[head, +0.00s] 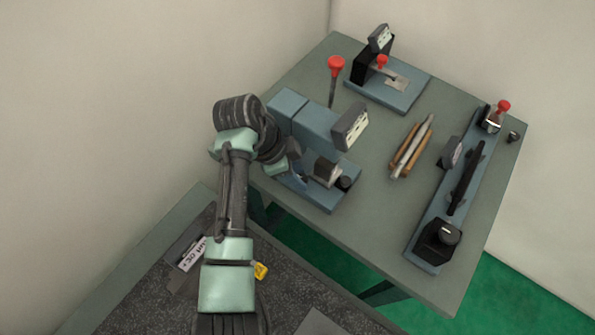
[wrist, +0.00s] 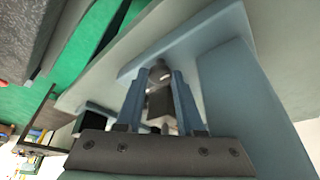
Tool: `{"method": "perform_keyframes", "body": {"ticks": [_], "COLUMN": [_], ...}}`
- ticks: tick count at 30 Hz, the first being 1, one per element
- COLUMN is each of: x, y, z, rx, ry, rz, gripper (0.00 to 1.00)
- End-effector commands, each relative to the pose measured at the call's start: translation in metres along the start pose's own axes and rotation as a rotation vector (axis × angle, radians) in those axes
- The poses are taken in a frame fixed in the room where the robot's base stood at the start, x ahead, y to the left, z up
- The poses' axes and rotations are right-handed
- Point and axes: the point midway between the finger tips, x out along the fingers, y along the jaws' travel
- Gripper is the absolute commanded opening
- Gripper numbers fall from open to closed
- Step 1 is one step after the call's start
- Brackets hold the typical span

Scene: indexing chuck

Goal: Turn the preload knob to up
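The indexing chuck unit is a blue-grey machine (head: 288,107) on the table, with a grey cylindrical part (head: 327,170) and a small black knob (head: 344,183) at its front end. Another black knob with a pale mark (head: 446,232) tops a block at the near end of the long fixture. No label tells which is the preload knob. My gripper (head: 300,180) is low beside the grey cylinder. In the wrist view its two blue fingers (wrist: 160,80) stand apart, with a dark grey part (wrist: 160,100) seen between them. I cannot tell whether they touch it.
A red-knobbed lever (head: 335,66) rises behind the chuck unit. A tilted display box (head: 350,126) stands on the unit close to my arm. A wooden holder with a metal rod (head: 411,149) lies mid-table. A clamp fixture (head: 390,90) stands at the back. The table (head: 385,225) is bare in front.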

Motion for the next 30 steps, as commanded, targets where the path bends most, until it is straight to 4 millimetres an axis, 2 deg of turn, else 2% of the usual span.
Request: {"method": "perform_keyframes", "body": {"ticks": [1,3,16,30], "x": [-0.0001,-0.0001,-0.0012,-0.0029], "y": [0.0001,0.0001,0.0017,0.0053], "z": [-0.0002,-0.0003,-0.0020,-0.0048], "rx": [0.000,0.001,-0.053,-0.398], "ry": [0.000,0.000,0.002,0.003], "rz": [0.000,0.001,-0.019,-0.162], "gripper": [0.08,0.00,0.00,0.00]}}
